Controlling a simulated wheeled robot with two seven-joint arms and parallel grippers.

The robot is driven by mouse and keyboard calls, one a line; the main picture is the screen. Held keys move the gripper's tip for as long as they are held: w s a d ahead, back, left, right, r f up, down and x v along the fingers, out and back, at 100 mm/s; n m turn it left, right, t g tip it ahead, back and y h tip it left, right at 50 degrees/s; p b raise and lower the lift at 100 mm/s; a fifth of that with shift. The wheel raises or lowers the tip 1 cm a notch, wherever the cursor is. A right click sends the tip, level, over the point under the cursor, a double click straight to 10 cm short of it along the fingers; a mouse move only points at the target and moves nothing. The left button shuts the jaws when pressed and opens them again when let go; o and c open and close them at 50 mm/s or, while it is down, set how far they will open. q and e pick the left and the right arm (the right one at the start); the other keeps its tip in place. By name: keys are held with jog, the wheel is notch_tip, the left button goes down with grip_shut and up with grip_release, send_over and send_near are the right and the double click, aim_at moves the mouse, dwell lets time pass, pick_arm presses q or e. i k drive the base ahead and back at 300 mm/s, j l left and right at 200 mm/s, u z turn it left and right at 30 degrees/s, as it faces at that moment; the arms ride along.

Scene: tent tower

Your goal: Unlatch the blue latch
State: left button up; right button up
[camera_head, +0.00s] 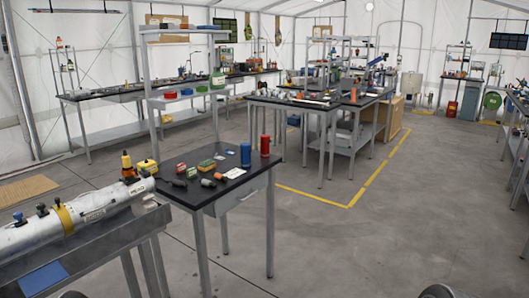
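A white cylinder (100,203) with a yellow band (66,217) lies on a grey metal bench at the lower left. Several small dark fittings (42,209) stand along its top. I cannot make out a blue latch for certain on it. Neither of my grippers is in view.
A black-topped table (215,195) beside the bench holds a blue cylinder (245,154), a red cylinder (265,145) and several small items. A tall shelf (190,97) rises behind it. More worktables (300,104) stand further back. The floor (400,230) at right is clear.

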aim_at(18, 215)
jog(key=u, duration=1.45)
jog(key=i+l+z, duration=0.1)
jog(key=i+z, duration=0.35)
jog(key=i, duration=0.2)
jog(key=i+j+z, duration=0.15)
jog(key=i+z, duration=0.35)
jog(key=i, duration=0.15)
